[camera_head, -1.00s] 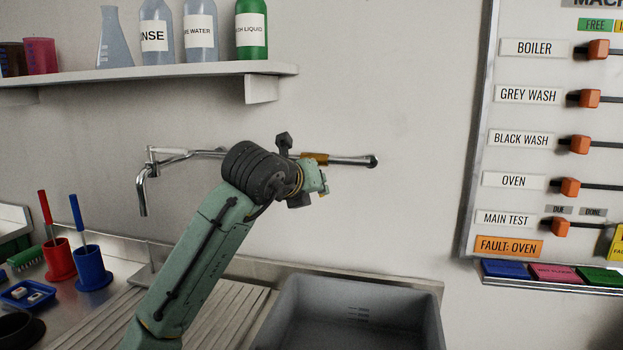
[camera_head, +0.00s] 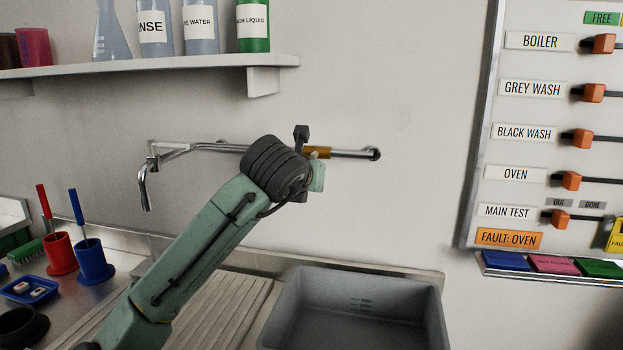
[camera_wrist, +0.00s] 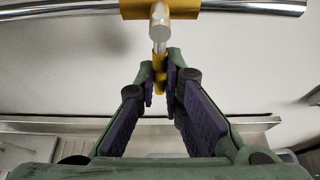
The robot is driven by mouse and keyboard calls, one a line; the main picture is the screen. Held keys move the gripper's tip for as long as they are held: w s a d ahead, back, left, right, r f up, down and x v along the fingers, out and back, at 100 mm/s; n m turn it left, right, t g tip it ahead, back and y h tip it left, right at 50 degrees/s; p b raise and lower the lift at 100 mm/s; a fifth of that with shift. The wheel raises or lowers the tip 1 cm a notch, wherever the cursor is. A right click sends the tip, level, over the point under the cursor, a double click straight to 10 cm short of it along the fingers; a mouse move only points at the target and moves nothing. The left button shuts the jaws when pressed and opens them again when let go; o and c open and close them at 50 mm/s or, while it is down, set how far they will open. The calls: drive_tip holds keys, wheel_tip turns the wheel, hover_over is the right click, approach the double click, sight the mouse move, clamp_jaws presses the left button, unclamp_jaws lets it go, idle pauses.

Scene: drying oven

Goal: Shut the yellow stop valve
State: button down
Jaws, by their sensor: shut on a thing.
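The yellow stop valve (camera_head: 317,152) sits on a chrome pipe along the wall. In the wrist view its yellow body (camera_wrist: 185,8) is at the top, with a metal stem (camera_wrist: 159,25) and a thin yellow handle (camera_wrist: 160,68) pointing down toward me. My gripper (camera_wrist: 161,82) has its fingertips on either side of the handle and is shut on it. In the head view my wrist hides most of the gripper and the handle.
The chrome pipe (camera_head: 350,153) ends in a wall mount at right and a spout (camera_head: 143,188) at left. A grey basin (camera_head: 360,285) stands below. A shelf (camera_head: 160,72) with bottles hangs above left. A board with orange sliders (camera_head: 575,138) is at right.

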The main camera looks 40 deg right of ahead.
drive_tip(key=c, duration=1.7)
unclamp_jaws()
drive_tip(key=v, duration=1.2)
drive_tip(key=shift+w+a+r, duration=0.1)
